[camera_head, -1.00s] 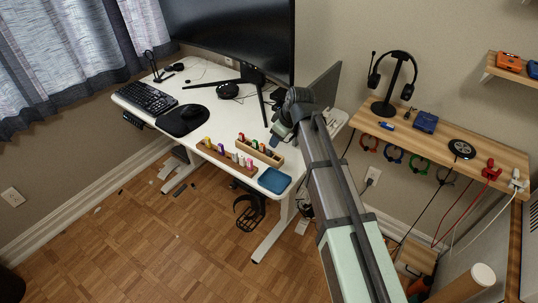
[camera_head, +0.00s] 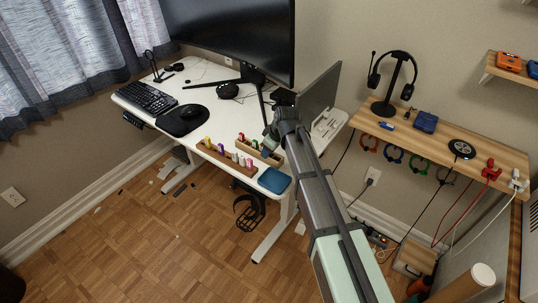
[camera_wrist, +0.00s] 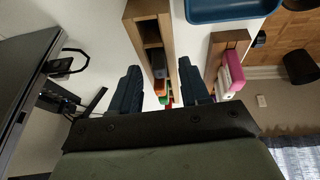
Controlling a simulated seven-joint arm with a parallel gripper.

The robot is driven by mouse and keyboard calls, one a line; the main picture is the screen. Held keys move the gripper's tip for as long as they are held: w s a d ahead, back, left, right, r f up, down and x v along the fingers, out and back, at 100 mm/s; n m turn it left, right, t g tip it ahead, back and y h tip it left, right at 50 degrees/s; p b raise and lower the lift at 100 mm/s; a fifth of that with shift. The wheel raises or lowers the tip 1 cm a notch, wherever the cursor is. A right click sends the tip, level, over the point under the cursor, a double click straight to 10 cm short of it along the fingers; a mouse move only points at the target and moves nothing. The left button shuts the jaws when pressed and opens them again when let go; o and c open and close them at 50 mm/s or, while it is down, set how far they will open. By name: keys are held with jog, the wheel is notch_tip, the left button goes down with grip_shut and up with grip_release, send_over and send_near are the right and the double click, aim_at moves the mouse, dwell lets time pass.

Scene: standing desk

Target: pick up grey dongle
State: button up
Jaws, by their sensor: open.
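A wooden rack (camera_head: 243,142) near the desk's front edge holds several coloured dongles. It also shows in the wrist view (camera_wrist: 131,12), with an empty slot at its near end. A dark grey dongle (camera_wrist: 155,65) appears to stand in a slot of this rack, with orange, green and red pieces beyond it. My gripper (camera_wrist: 160,88) is open and empty above the rack, one dark finger on each side of the row. In the head view my gripper (camera_head: 269,143) covers part of the rack, and the grey dongle cannot be made out there.
A second wooden rack (camera_head: 226,159) with coloured sticks lies beside the first, and a blue tray (camera_head: 274,180) sits at the desk corner. A monitor (camera_head: 235,35), laptop (camera_head: 318,92), mouse pad (camera_head: 183,127) and keyboard (camera_head: 147,97) stand around.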

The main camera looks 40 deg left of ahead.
jog(key=shift+f, duration=0.1)
jog(key=shift+c, duration=0.3)
grip_shut()
